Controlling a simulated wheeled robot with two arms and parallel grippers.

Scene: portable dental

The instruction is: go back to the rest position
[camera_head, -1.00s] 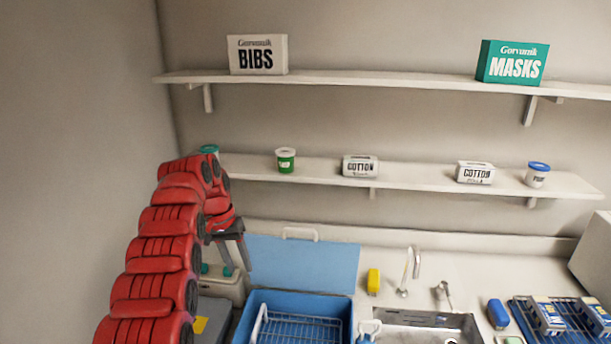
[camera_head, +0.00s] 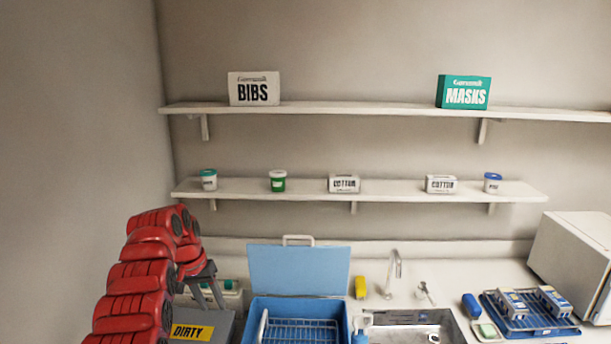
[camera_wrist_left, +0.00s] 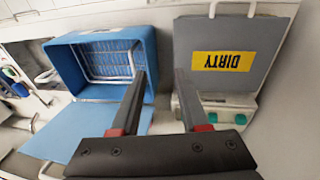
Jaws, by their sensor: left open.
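My left arm is red and comes in from the lower left in the head view. Its gripper (camera_head: 207,290) points down above the counter, beside a grey box labelled DIRTY (camera_head: 203,331). In the left wrist view the two dark fingers of this gripper (camera_wrist_left: 160,80) are spread apart with nothing between them. Beyond them are the blue tub (camera_wrist_left: 62,60) and the grey DIRTY box (camera_wrist_left: 185,60). My right gripper is not in view.
The blue tub (camera_head: 345,318) has its lid (camera_head: 300,271) raised and a wire rack inside. A sink (camera_head: 440,325), a blue tray with a rack (camera_head: 575,331) and a white appliance (camera_head: 572,260) stand to the right. Two wall shelves (camera_head: 400,110) hold boxes and tubs.

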